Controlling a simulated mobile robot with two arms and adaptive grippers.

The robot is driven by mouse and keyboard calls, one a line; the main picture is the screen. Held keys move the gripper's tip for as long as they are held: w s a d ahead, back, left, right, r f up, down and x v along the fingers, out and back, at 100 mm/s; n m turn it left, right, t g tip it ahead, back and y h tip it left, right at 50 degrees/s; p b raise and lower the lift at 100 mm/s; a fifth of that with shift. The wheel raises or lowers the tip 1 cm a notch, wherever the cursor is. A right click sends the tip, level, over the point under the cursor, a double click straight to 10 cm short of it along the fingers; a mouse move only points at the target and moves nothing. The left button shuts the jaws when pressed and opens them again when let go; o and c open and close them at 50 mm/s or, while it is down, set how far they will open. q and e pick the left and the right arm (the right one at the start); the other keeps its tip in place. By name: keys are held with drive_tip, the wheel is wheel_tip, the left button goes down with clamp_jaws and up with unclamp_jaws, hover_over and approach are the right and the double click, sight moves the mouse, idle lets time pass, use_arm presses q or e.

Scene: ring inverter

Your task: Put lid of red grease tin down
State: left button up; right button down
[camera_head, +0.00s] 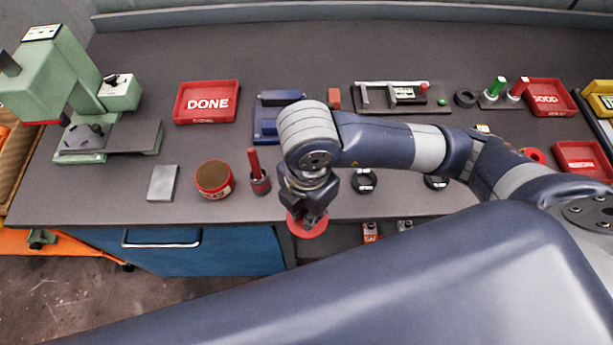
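The red grease tin (213,180) stands near the front edge of the bench, left of centre. Its top is open and shows brown grease. My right gripper (308,216) points down at the bench's front edge, to the right of the tin. It is shut on the round red lid (307,230), which shows below the fingers and overlaps the bench edge in the picture. The gap between lid and bench is hard to judge. My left gripper is not in view.
A small pot with a red-handled tool (260,182) stands between tin and gripper. A grey plate (162,183) lies left of the tin. A green press (80,100) and red DONE tray (207,118) stand farther back. Black rings (364,181) lie right of the gripper.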

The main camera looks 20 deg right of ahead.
drive_tip(key=w+d, duration=0.1)
drive_tip(key=w, duration=0.2)
drive_tip(key=w+p, duration=0.1)
drive_tip(key=w, duration=0.1)
drive_tip(key=w+d+p, duration=0.1)
drive_tip(key=w, duration=0.2)
drive_tip(key=shift+w+d+f, duration=0.35)
drive_tip(key=shift+w+f, duration=0.15)
wheel_tip(320, 180, down, 3)
drive_tip(key=shift+r+p, duration=0.1)
drive_tip(key=shift+p, duration=0.6)
drive_tip(key=shift+f, duration=0.25)
drive_tip(key=shift+f, duration=0.1)
drive_tip(key=shift+f, duration=0.2)
drive_tip(key=c, duration=1.6)
unclamp_jaws()
drive_tip(key=shift+r, duration=0.1)
drive_tip(key=shift+o, duration=0.2)
